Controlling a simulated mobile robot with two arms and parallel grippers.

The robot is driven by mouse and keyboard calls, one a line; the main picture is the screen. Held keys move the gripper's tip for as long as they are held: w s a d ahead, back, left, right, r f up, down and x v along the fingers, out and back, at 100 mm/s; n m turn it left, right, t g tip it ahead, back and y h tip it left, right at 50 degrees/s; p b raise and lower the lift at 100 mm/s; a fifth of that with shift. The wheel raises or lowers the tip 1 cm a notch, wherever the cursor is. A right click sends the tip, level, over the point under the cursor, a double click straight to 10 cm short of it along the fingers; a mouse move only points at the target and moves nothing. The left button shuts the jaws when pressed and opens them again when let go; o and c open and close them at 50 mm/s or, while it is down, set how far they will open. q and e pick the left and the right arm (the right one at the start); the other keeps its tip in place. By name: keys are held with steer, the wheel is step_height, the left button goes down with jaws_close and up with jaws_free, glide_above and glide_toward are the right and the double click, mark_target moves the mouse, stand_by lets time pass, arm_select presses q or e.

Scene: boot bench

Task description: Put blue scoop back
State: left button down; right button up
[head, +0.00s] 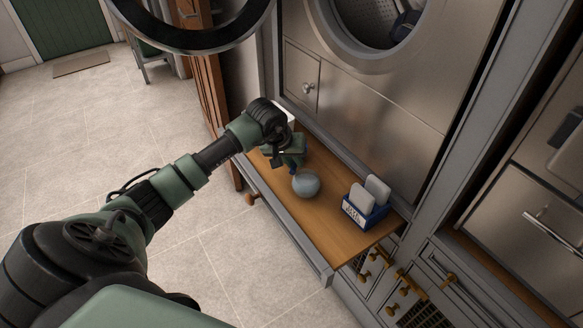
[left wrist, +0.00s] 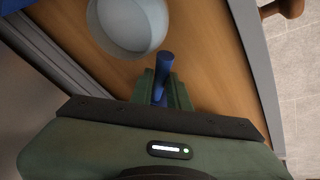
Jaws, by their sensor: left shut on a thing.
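My left gripper (head: 291,160) is over the wooden pull-out shelf (head: 325,222). In the left wrist view its fingers (left wrist: 162,92) are shut on a blue handle (left wrist: 164,64). A pale grey-blue round bowl (head: 306,184) is just beyond the fingertips, low over or on the shelf; I cannot tell which. It also shows in the left wrist view (left wrist: 128,25), beside the handle. Handle and bowl look like the blue scoop, but their join is not clear. My right gripper is not in view.
A blue caddy (head: 361,220) with white tablet-like pieces stands at the shelf's right end. A white object (head: 289,113) is partly hidden behind my left gripper. A round machine opening (head: 372,22) is above, with something dark blue inside. Brass knobs (head: 404,284) stick out below.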

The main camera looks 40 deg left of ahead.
arm_select(q)
steer(key=shift+f, duration=0.7)
steer(key=shift+r, duration=0.1)
steer(key=c, duration=1.3)
jaws_free()
steer(key=shift+c, duration=0.2)
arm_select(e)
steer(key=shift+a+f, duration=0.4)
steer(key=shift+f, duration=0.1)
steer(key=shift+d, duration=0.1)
arm_select(q)
steer(key=shift+r, duration=0.15)
steer(key=v, duration=1.1)
steer(key=shift+s+r+b, duration=0.2)
steer(key=shift+r+b, duration=0.1)
steer(key=shift+r, duration=0.05)
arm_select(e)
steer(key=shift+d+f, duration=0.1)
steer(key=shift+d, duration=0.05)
